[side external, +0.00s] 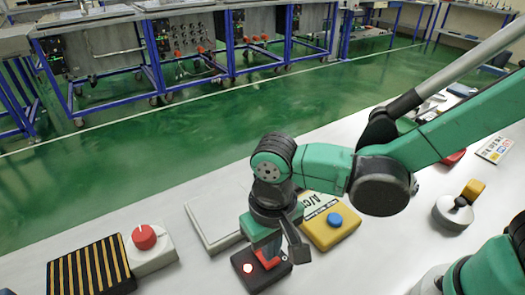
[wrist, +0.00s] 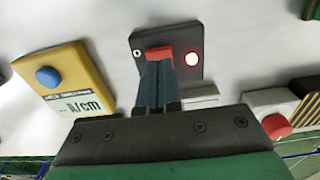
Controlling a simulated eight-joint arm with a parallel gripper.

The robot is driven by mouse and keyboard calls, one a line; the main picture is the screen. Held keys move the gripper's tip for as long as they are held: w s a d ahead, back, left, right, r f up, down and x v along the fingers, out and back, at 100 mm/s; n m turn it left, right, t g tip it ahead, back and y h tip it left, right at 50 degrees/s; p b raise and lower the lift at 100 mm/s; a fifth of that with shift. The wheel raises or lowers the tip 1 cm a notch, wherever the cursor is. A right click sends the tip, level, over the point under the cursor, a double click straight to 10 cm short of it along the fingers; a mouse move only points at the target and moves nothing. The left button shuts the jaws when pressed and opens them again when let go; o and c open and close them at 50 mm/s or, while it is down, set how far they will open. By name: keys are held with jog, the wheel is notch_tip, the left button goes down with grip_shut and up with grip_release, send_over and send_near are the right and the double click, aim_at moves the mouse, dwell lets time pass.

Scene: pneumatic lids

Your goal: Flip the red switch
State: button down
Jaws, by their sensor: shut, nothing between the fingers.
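The red switch (side external: 268,259) sits on a small dark box (side external: 266,279) on the white table. A round light (side external: 247,268) beside it on the box glows white with a red rim. In the wrist view the red switch (wrist: 159,53) shows just beyond my fingertips, with the lit light (wrist: 192,60) to its right. My gripper (side external: 266,248) points down at the switch with its fingers together and nothing held. In the wrist view my gripper (wrist: 158,66) overlaps the switch's near edge. I cannot tell whether they touch. Part of the switch is hidden.
A yellow box with a blue button (side external: 335,219) stands close to the right. A white box with a red knob (side external: 144,236) and a black-and-yellow striped block (side external: 91,269) are to the left. A pale flat panel (side external: 213,222) lies behind. Bare table shows in front.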

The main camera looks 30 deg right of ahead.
jog(key=shift+f, duration=0.85)
dwell(0.3)
jog(key=shift+r, duration=3.55)
